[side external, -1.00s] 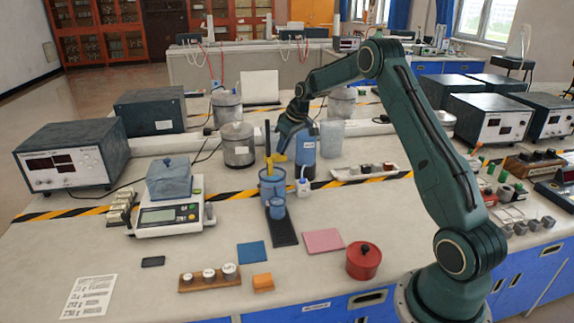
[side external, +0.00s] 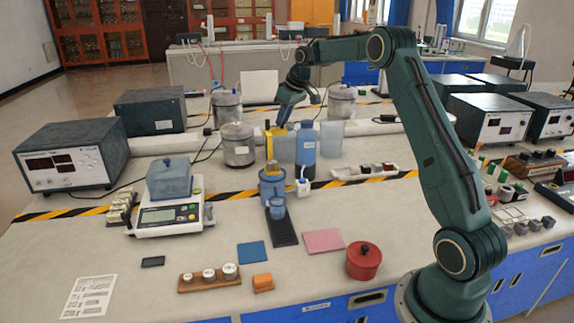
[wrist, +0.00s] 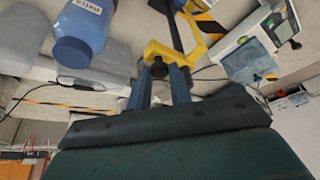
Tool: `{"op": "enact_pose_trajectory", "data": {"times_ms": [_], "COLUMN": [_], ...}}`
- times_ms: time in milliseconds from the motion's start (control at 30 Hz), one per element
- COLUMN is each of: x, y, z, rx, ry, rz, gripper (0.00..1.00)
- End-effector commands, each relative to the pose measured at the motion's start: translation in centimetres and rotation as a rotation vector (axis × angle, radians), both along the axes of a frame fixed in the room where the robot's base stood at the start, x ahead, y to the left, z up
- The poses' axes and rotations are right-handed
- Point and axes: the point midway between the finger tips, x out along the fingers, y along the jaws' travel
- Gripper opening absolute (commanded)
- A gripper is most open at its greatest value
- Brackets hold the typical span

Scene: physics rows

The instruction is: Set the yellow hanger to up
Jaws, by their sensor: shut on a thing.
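The yellow hanger (side external: 275,131) is high at the dark upright rod behind the blue overflow can. In the wrist view the yellow hanger (wrist: 172,50) lies across the dark rod (wrist: 168,22). My gripper (side external: 279,123) is at the hanger from above. In the wrist view my gripper (wrist: 160,72) has its blue fingers shut on the near end of the hanger, around a dark knob. The blue can (side external: 271,188) stands below, with a small blue cup (side external: 277,208) in front of it on a black base strip (side external: 284,232). The can's inside is hidden.
A blue bottle (side external: 306,150) and a clear beaker (side external: 331,139) stand close right of the hanger. A grey metal pot (side external: 238,146) is close on the left. A scale (side external: 165,217) carries a blue box (side external: 169,180). The front middle bench holds pads and a red pot (side external: 363,262).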

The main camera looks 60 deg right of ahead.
Motion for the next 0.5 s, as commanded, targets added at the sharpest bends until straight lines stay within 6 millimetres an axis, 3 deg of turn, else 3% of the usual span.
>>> {"op": "enact_pose_trajectory", "data": {"times_ms": [33,133,500], "x": [0.08,0.07,-0.01], "y": [-0.05,-0.04,-0.03], "z": [0.82,0.73,0.56], "rx": [-0.008,-0.007,-0.005], "ry": [-0.012,-0.011,-0.007], "rz": [0.002,0.001,0.001], "gripper": [0.25,0.42,0.42]}}
